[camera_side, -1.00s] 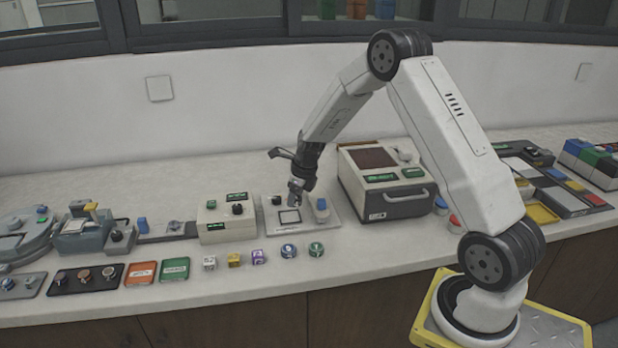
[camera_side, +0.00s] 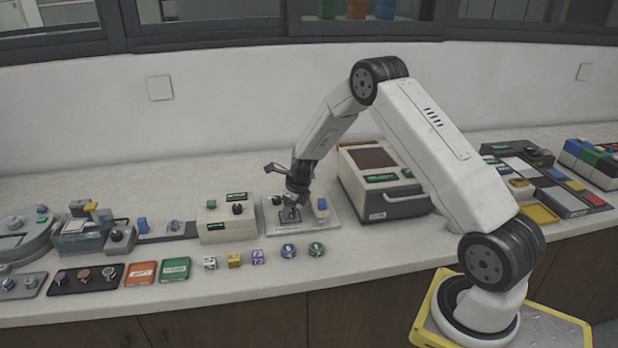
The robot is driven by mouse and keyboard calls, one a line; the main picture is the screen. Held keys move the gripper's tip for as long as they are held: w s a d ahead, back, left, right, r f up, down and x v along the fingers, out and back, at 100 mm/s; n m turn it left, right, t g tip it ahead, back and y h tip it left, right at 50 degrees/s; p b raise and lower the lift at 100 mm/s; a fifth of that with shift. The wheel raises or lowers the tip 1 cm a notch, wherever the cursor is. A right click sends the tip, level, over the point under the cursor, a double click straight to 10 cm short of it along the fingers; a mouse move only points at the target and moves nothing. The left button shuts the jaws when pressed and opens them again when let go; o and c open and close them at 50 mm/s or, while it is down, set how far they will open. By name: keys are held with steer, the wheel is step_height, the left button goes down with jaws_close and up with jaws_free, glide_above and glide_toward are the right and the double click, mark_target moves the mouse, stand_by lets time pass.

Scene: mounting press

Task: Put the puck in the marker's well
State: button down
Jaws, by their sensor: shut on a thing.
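My gripper (camera_side: 290,214) points down, low over a pale flat plate (camera_side: 330,225) at the middle of the bench. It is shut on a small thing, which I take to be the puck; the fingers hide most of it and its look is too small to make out. The plate, which looks like the marker, has a dark-framed square, now mostly covered by my gripper. A blue upright part (camera_side: 321,206) stands on the plate's right side. I cannot tell whether the held thing touches the plate or sits in a well.
A cream box (camera_side: 226,222) with green labels stands left of the plate, and a larger cream machine (camera_side: 383,185) stands right. In front lie small cubes (camera_side: 234,260) and two round pieces, blue (camera_side: 288,251) and green (camera_side: 316,249). A green tile (camera_side: 175,269) lies farther left.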

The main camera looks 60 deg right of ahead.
mark_target(300, 219)
steer(key=shift+f, duration=0.2)
steer(key=shift+f, duration=0.15)
steer(key=shift+c, duration=0.5)
jaws_free()
steer(key=v, duration=1.2)
stand_by(0.5)
